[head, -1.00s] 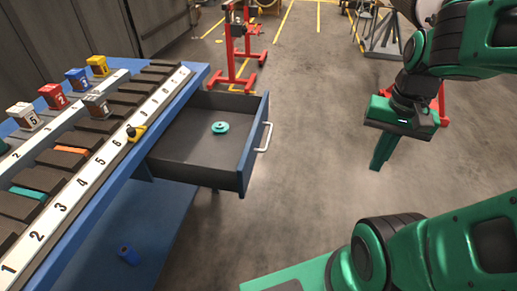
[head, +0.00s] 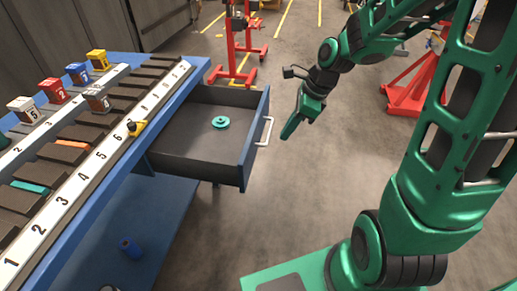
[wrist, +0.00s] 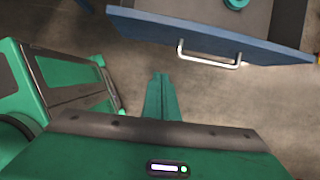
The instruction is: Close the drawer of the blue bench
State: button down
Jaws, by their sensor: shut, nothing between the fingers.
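The blue bench (head: 190,85) stands at the left in the head view. Its drawer (head: 190,171) is pulled out to the right, with a grey inside, a blue front and a pale bar handle (head: 265,131). The drawer front (wrist: 215,36) and handle (wrist: 208,62) also show at the top of the wrist view. A teal round piece (head: 220,122) lies in the drawer. My gripper (head: 286,135) is shut and empty, pointing down-left, just right of the handle and apart from it. Its closed fingers (wrist: 160,78) point at the drawer front in the wrist view.
On the bench top are numbered strips, dark blocks, several coloured numbered blocks (head: 97,59) and a yellow-and-black piece (head: 136,128). A blue cylinder (head: 130,247) lies on the lower shelf. Red stands (head: 240,50) are behind. The floor right of the drawer is clear.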

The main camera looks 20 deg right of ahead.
jog(key=w+a+f, duration=0.4)
jog(key=a+f, duration=0.3)
jog(key=f, duration=0.2)
jog(key=shift+f, duration=0.2)
jog(key=shift+w+a, duration=0.1)
dwell(0.5)
